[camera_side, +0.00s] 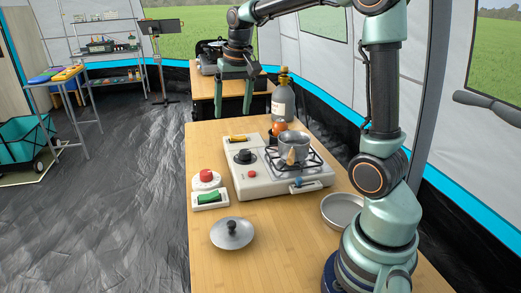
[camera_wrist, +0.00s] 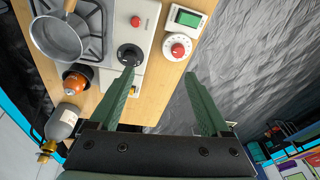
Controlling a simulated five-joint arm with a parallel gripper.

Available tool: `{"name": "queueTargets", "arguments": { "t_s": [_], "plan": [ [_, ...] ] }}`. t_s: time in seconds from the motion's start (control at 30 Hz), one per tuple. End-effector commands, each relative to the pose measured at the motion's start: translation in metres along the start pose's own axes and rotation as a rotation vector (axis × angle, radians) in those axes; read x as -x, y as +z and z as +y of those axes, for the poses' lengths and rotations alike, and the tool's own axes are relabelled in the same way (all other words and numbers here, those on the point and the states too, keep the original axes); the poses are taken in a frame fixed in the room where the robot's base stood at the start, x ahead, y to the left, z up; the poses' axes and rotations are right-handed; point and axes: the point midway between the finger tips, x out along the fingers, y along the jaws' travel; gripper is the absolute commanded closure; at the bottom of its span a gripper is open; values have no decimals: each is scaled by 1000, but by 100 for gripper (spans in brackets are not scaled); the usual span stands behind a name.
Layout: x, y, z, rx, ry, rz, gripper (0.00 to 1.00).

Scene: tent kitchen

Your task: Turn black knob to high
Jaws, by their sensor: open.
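The black knob (camera_side: 243,156) sits on the top of the white camp stove (camera_side: 260,182), left of its burner. It also shows in the wrist view (camera_wrist: 130,54), beyond the tip of the left finger. My gripper (camera_side: 232,116) is open and empty, raised above the far side of the table and apart from the knob. In the wrist view its two green fingers (camera_wrist: 160,78) are spread wide with nothing between them. The knob's exact setting is too small to read.
A pot (camera_side: 293,148) stands on the burner. A gas bottle (camera_side: 283,103) and an orange-topped item (camera_side: 279,128) stand behind it.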

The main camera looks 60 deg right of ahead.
Motion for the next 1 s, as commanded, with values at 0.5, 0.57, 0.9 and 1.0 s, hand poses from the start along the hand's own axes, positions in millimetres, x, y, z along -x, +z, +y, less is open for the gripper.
{"name": "queueTargets", "arguments": {
  "t_s": [0.5, 0.57, 0.9, 1.0],
  "plan": [
    [-87, -80, 79, -370, 87, -157, 19],
    [-90, -81, 82, -380, 89, -160, 19],
    [-132, -73, 82, -382, 90, -165, 19],
    [-152, -70, 82, -382, 90, -165, 19]
  ]
}}
